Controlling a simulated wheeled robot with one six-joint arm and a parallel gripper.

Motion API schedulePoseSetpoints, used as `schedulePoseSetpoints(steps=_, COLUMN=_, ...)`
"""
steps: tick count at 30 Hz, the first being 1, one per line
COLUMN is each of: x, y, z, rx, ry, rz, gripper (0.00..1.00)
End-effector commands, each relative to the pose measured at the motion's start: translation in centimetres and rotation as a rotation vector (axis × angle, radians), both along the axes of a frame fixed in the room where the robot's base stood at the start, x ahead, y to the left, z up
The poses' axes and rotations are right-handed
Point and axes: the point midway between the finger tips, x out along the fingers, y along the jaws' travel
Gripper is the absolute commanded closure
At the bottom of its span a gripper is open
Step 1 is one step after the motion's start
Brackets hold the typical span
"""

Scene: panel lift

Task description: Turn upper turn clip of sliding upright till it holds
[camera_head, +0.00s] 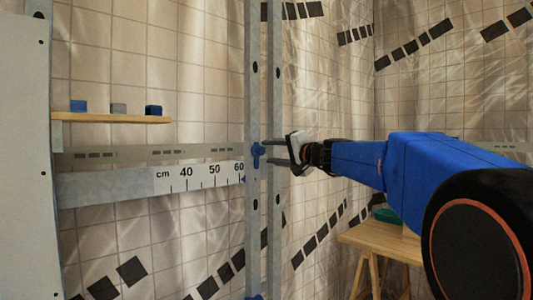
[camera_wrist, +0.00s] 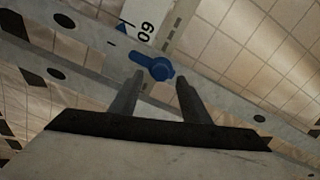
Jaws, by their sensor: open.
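The upper turn clip (camera_head: 256,154) is a small blue piece on the sliding upright (camera_head: 254,95), a grey metal post with holes. It sits where the upright crosses the horizontal slotted rail (camera_head: 120,155). In the wrist view the blue clip (camera_wrist: 152,66) shows as a knob with a rounded bar, just beyond my fingertips. My gripper (camera_head: 268,151) points left at the clip from its right side. In the wrist view my gripper (camera_wrist: 159,82) is open, its two dark fingers apart with the clip ahead between them. Contact cannot be told.
A scale (camera_head: 200,176) marked in cm runs along the lower rail, with a blue pointer near 60. A wooden shelf (camera_head: 110,118) carries small blocks at left. A pale panel (camera_head: 22,160) stands at the left edge. A wooden table (camera_head: 385,243) stands at lower right.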

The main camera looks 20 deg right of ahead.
Motion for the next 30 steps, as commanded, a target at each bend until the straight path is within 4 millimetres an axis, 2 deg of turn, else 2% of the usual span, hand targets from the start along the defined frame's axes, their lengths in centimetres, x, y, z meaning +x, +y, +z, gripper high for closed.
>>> schedulePoseSetpoints(steps=6, x=-4.2, y=-1.5, z=0.1, rx=-0.001, ry=-0.002, rz=-0.005, gripper=0.57)
schedulePoseSetpoints(steps=18, x=-10.3, y=-3.5, z=0.0, rx=-0.001, ry=-0.001, rz=-0.004, gripper=0.57)
schedulePoseSetpoints(steps=24, x=-12.3, y=-4.1, z=0.0, rx=-0.001, ry=0.0, rz=-0.002, gripper=0.57)
schedulePoseSetpoints(steps=30, x=-13.2, y=-4.3, z=-0.1, rx=-0.001, ry=0.0, rz=-0.001, gripper=0.57)
